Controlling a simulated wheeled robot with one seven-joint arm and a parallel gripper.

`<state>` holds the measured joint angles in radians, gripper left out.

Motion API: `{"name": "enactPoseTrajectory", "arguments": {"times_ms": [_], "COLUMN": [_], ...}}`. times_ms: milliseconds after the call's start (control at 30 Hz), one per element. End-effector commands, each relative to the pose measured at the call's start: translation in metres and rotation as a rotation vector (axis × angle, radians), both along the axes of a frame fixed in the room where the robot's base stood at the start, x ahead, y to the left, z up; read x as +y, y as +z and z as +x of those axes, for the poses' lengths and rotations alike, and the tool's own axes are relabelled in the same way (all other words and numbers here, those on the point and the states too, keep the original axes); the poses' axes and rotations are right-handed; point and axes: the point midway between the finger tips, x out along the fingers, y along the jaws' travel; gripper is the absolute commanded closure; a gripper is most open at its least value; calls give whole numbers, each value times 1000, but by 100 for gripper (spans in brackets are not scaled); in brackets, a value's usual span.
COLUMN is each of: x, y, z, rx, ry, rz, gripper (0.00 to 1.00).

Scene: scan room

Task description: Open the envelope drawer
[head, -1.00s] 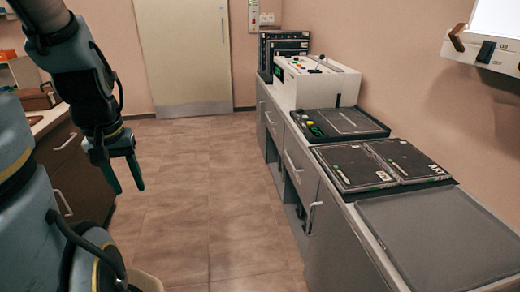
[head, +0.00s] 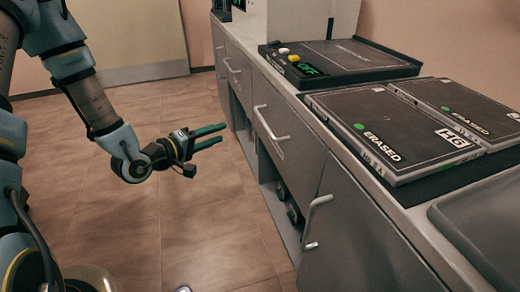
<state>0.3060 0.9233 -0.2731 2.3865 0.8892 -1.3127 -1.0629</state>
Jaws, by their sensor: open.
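My gripper (head: 221,134) is open and empty in the head view. Its two green fingers point right, toward the grey cabinet front, and appear apart from it. A closed drawer (head: 300,150) with a pale bar handle (head: 268,124) sits in the cabinet to the right of my fingers. A second closed drawer (head: 238,76) with a bar handle (head: 230,66) lies farther back. I see no label on either front, so I cannot tell which is the envelope drawer.
A cabinet door (head: 365,235) with an upright handle (head: 316,218) stands nearer, beside an open bay (head: 272,185) below the drawers. Flat black cassettes (head: 380,130) and a device with a green display (head: 345,60) lie on the counter.

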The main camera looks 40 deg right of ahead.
Motion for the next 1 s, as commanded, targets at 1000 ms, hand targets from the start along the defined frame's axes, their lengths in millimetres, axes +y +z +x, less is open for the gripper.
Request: {"name": "enactPoseTrajectory", "arguments": {"times_ms": [1000], "x": [-122], "y": [4], "z": [-51], "rx": [296], "ry": [-109], "rz": [-373], "gripper": [55]}}
